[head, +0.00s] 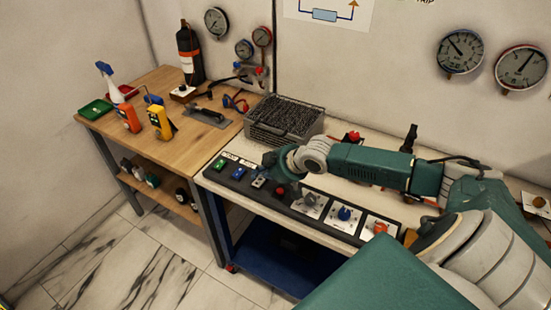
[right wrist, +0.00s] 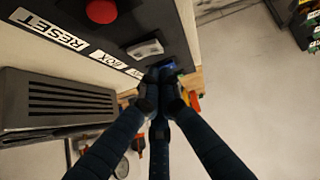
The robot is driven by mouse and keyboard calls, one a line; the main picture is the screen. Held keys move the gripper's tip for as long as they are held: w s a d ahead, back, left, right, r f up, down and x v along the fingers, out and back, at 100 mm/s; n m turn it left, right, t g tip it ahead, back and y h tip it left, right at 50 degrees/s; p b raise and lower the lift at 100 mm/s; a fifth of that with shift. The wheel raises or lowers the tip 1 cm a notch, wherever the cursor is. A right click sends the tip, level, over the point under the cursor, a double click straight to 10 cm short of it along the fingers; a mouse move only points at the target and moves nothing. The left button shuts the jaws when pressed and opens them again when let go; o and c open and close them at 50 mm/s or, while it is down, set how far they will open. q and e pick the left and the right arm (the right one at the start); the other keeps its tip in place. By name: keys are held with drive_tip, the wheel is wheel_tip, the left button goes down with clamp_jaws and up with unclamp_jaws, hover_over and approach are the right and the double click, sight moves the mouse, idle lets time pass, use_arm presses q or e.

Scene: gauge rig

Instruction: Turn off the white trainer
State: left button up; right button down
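The dark control panel (head: 296,203) runs along the front of the white bench. On it are a green switch (head: 220,163), a blue switch (head: 239,172) and a white rocker switch (head: 258,182); the white rocker also shows in the right wrist view (right wrist: 145,49). My right gripper (head: 272,163) is over this end of the panel. In the right wrist view its fingers (right wrist: 160,80) come together with nothing seen between them, beside the white rocker and partly hiding the blue switch (right wrist: 167,66). I cannot tell whether they touch it. My left gripper is not in view.
A red button (head: 281,190), labelled RESET, and several knobs (head: 344,214) continue rightward. A wire basket (head: 284,119) stands behind the gripper. The wooden bench (head: 160,98) at left holds yellow and orange meters and tools. The floor in front is clear.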

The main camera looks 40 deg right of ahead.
wheel_tip(320, 180, up, 2)
drive_tip(key=shift+r+p, duration=0.2)
drive_tip(key=shift+p, duration=0.45)
use_arm(q)
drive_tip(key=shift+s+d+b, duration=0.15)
drive_tip(key=shift+b, duration=1.1)
use_arm(e)
drive_tip(key=d+v, duration=0.1)
drive_tip(key=v, duration=0.8)
drive_tip(key=shift+s+d, duration=0.15)
drive_tip(key=shift+d, duration=0.1)
